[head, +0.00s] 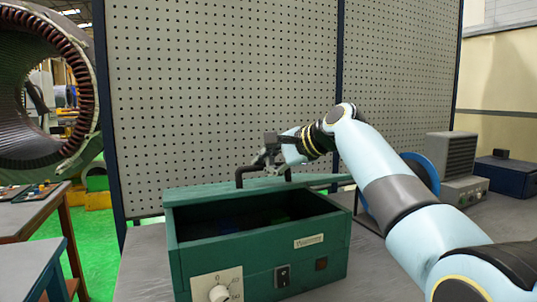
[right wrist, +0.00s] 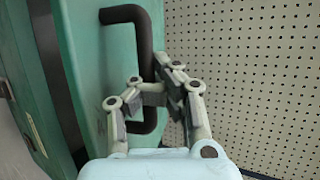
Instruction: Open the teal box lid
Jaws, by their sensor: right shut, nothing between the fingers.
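The teal box (head: 265,252) stands on the grey bench in the head view, its top open and its dark inside showing. Its lid (head: 205,192) is swung back behind the rear rim and shows as a thin strip. A dark bar handle (head: 240,174) stands up from the lid. In the right wrist view the lid (right wrist: 92,60) and its handle (right wrist: 145,40) lie left of and behind my fingers. My right gripper (head: 268,158) is shut and empty at the handle; whether it touches the handle is unclear. My left gripper is out of view.
A perforated panel (head: 220,85) rises close behind the box. A grey vented unit (head: 450,158) and a dark blue box (head: 505,175) stand to the right. A large stator ring (head: 85,75) is at the left. The box front has a knob (head: 219,293) and a switch (head: 282,275).

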